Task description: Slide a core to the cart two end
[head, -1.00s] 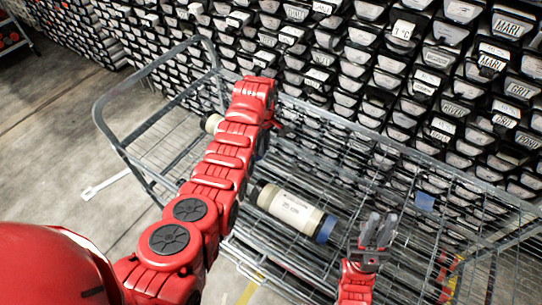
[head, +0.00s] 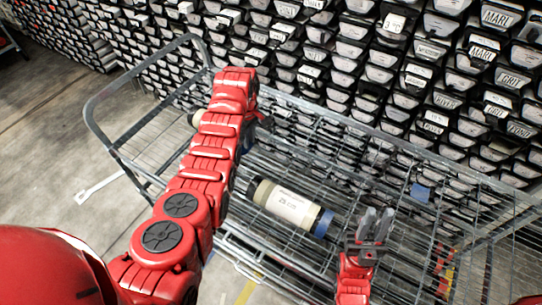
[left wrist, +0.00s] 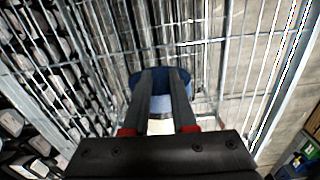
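A cream core (head: 290,207) with a dark left end cap, a blue right end cap and a "25 cm" label lies on the wire cart (head: 300,97). A second core (head: 197,118) lies further left, mostly hidden behind my left arm. My right gripper (head: 376,224) is open and empty, right of the cream core's blue cap.
A wall of labelled dark trays (head: 430,75) stands close behind the cart. A blue tag (head: 420,193) hangs on the cart mesh at right. Tall cart rails (head: 110,140) rise at the left end. Concrete floor (head: 50,150) is clear at left.

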